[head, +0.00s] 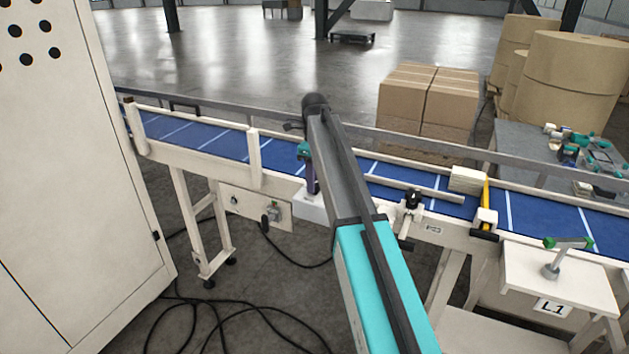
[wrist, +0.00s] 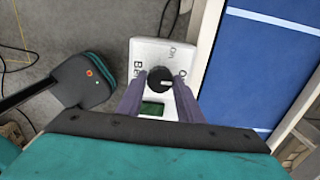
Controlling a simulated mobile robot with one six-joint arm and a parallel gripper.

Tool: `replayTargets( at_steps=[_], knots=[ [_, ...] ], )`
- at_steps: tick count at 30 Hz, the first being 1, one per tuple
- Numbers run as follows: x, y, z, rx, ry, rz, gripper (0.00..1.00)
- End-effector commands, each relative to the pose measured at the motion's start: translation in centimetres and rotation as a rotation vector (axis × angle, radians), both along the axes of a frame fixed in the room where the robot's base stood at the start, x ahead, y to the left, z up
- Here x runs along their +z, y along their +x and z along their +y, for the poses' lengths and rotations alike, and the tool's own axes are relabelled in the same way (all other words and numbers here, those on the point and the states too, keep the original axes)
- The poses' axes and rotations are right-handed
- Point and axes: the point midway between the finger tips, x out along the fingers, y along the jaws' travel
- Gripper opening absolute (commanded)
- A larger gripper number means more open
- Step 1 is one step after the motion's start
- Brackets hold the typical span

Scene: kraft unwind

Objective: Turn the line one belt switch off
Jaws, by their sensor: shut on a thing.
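The belt switch is a white box (wrist: 141,55) with a round black knob (wrist: 160,80), a small green window and partly hidden lettering, "On" and "Be…" among it. My gripper (wrist: 160,92) has its two purple fingers on either side of the knob and is shut on it. A small light mark shows on the knob, but I cannot tell for sure which label it points to. In the head view my gripper (head: 312,186) reaches down to the white switch box (head: 312,208) at the near side of the conveyor; my arm partly hides it and the knob is out of sight there.
The blue conveyor belt (head: 215,140) runs behind the switch, with a pale rail along its near edge. A tall white cabinet (head: 75,170) stands at the left. A table marked L1 (head: 552,307) with a green-handled lever (head: 568,243) stands at the right. Black cables lie on the floor.

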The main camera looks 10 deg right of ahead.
Motion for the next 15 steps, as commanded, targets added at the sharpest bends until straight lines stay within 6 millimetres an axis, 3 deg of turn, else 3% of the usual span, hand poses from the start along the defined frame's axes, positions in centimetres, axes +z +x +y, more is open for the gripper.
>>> replayTargets(
  at_steps=[9,10,13,15],
  knots=[
    [0.02,-0.01,-0.01,-0.003,0.000,0.000,0.11],
    [0.02,-0.01,-0.01,-0.003,0.000,0.000,0.36],
    [0.02,0.00,0.00,-0.003,0.000,0.000,0.51],
    [0.01,0.00,0.00,-0.002,0.000,0.000,0.51]
  ],
)
